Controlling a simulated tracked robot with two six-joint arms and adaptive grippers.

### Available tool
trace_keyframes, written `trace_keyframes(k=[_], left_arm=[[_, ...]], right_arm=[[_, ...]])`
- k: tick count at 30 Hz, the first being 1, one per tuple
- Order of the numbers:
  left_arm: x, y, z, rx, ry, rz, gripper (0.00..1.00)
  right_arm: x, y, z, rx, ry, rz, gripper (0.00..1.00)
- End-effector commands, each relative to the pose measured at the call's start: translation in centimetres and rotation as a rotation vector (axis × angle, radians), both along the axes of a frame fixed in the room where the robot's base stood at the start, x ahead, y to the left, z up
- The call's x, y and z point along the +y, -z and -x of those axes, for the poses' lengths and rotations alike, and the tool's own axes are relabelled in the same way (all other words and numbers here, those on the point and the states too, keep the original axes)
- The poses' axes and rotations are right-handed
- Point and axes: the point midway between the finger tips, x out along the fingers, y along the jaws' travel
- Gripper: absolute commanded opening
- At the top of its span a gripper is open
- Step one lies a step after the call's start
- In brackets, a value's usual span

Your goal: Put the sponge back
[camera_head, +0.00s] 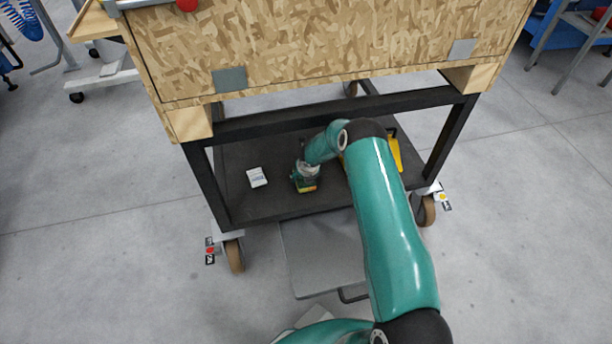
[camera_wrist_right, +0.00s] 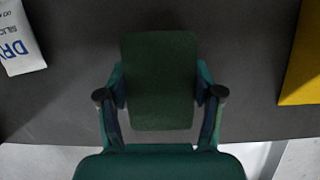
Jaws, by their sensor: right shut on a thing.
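The sponge (camera_wrist_right: 158,80) has a dark green face in the right wrist view, where it lies between the two fingers of my right gripper (camera_wrist_right: 160,96). In the head view the sponge (camera_head: 306,187) shows as a small green and yellow block at the lower shelf, under my right gripper (camera_head: 304,176). My right gripper is shut on it. I cannot tell whether the sponge touches the shelf surface (camera_head: 235,195). My left gripper is not in view.
A white packet (camera_head: 257,177) lies on the shelf left of the sponge; it also shows in the wrist view (camera_wrist_right: 20,42). A yellow object (camera_head: 395,155) is to the right, partly behind my arm. The cart's black posts (camera_head: 450,135) and wooden top (camera_head: 320,45) surround the shelf.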

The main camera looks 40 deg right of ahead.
Motion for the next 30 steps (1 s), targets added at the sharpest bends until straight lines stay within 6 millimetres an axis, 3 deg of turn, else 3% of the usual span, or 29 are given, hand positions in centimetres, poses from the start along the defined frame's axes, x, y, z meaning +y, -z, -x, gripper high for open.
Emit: trace_keyframes(k=[6,7,11,25,30], left_arm=[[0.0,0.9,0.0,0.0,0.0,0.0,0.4],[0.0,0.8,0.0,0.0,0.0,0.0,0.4],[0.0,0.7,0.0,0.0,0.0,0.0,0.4],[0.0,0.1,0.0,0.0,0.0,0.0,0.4],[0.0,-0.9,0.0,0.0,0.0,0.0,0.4]], right_arm=[[0.0,0.9,0.0,0.0,0.0,0.0,0.33],[0.0,0.8,0.0,0.0,0.0,0.0,0.68],[0.0,0.7,0.0,0.0,0.0,0.0,0.89],[0.0,0.3,0.0,0.0,0.0,0.0,0.91],[0.2,-1.7,0.5,-0.002,-0.001,0.001,0.91]])
